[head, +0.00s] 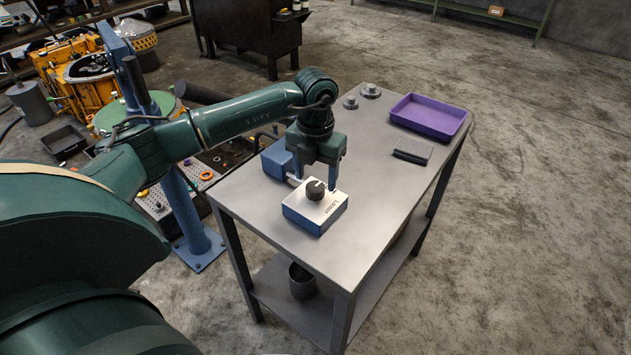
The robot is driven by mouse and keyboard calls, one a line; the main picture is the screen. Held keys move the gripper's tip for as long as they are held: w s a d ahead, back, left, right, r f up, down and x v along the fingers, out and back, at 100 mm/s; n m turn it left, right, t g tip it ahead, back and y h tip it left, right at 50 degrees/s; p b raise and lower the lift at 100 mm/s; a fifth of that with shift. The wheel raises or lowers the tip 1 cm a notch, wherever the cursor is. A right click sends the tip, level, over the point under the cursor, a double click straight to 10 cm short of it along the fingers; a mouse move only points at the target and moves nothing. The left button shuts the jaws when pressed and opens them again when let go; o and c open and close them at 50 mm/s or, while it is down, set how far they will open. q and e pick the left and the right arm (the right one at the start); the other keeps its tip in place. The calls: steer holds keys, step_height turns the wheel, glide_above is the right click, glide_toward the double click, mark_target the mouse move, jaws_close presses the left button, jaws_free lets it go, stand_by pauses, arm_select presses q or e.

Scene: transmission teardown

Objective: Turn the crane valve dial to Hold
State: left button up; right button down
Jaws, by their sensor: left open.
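The crane valve is a blue box with a pale top plate (327,209) on the metal table. A black round dial (315,192) with a light mark stands on its top. Small lettering on the plate is too small to read surely, so I cannot tell the dial's setting. My left gripper (315,180) points down over the valve, open, with one finger on each side above the dial. I cannot tell whether the fingers touch it. My right gripper is not in view.
A blue block (276,160) with a pipe sits behind the valve on the table (375,165). A purple tray (431,116), a dark flat pad (412,151) and small metal parts (371,91) lie farther back. The table's front right is clear. A blue crane post (190,215) stands left.

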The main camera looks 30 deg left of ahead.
mark_target(316, 186)
arm_select(q)
step_height(316, 186, up, 10)
steer(key=shift+r+b, duration=0.25)
steer(key=shift+b, duration=0.05)
steer(key=shift+f, duration=0.1)
stand_by(0.3)
